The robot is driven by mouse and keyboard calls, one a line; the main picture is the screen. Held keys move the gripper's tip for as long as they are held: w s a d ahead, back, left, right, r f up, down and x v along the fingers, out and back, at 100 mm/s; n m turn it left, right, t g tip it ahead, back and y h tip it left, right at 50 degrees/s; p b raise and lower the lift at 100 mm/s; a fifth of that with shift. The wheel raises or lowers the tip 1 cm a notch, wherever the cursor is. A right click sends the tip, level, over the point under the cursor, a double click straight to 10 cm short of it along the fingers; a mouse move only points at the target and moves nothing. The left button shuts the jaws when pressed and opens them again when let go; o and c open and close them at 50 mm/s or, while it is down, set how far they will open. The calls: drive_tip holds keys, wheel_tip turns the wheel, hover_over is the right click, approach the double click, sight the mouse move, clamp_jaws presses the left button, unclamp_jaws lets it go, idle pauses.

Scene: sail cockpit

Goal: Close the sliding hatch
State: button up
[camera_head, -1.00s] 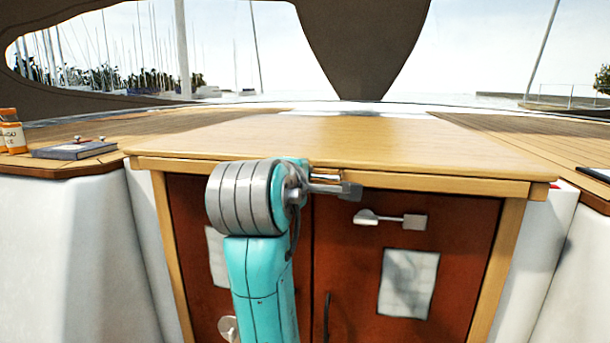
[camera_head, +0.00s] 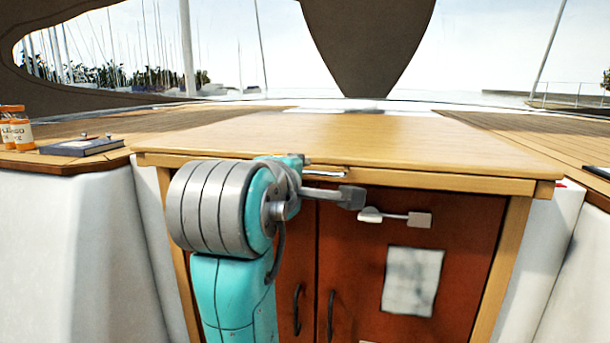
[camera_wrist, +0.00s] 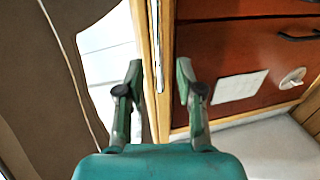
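The sliding hatch (camera_head: 340,138) is a flat light-wood top above two red-brown doors (camera_head: 345,260) in the head view. Its front edge runs across above the doors. In the wrist view, my gripper (camera_wrist: 158,75) is open, with one finger on each side of a narrow upright wooden edge (camera_wrist: 143,28) and a thin metallic strip (camera_wrist: 158,60). I see no clear contact between fingers and edge.
A latch-like fitting (camera_head: 396,217) and a pale panel (camera_head: 411,282) are on the right door. A book (camera_head: 82,147) and orange-and-white containers (camera_head: 16,134) sit on the left deck. White side walls (camera_head: 80,250) flank the doors. The hatch top is clear.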

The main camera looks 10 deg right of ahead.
drive_tip(key=v, duration=0.6)
drive_tip(key=shift+a+f, duration=0.1)
